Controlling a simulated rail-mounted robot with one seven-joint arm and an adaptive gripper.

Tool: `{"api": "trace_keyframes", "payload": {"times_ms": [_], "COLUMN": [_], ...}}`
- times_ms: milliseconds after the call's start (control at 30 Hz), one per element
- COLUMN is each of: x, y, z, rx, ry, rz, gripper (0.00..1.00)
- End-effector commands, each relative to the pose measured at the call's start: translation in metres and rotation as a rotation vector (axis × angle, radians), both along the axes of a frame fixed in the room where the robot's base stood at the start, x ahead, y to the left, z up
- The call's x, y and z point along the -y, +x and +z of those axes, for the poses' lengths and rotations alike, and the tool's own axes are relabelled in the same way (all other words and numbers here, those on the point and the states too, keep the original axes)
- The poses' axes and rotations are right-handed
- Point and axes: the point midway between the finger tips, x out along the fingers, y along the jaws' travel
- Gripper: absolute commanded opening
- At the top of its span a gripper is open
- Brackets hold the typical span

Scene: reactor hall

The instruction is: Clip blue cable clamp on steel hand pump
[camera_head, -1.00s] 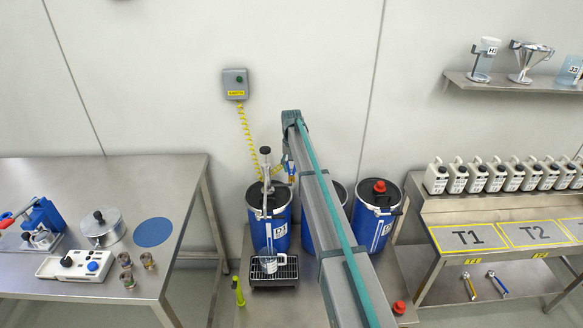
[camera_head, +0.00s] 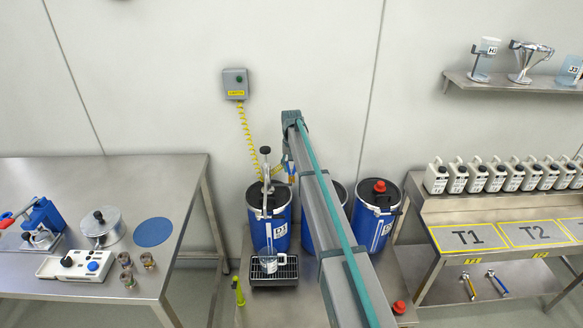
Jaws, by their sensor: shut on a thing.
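The steel hand pump (camera_head: 267,213) stands upright in the left blue drum, with a black knob on top and a spout reaching down in front. The yellow coiled cable runs from the grey wall box down behind the pump. A small blue and orange piece (camera_head: 291,169), which looks like the blue cable clamp, shows right of the pump's upper part, at the edge of my arm. It appears apart from the pump. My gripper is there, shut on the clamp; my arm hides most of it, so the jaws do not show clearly.
A labelled beaker (camera_head: 269,261) stands on a black drip tray (camera_head: 287,271) under the spout. Another blue drum (camera_head: 376,215) stands to the right. A steel bench (camera_head: 180,177) with equipment is left. Two clamp-like tools (camera_head: 498,285) lie on the lower right shelf.

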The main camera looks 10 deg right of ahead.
Motion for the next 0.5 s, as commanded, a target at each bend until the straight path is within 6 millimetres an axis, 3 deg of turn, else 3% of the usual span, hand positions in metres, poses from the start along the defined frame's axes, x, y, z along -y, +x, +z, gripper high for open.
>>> {"api": "trace_keyframes", "payload": {"times_ms": [500], "x": [0.0], "y": [0.0], "z": [-0.0072], "rx": [0.0], "ry": [0.0], "rz": [0.0], "gripper": [0.26]}}
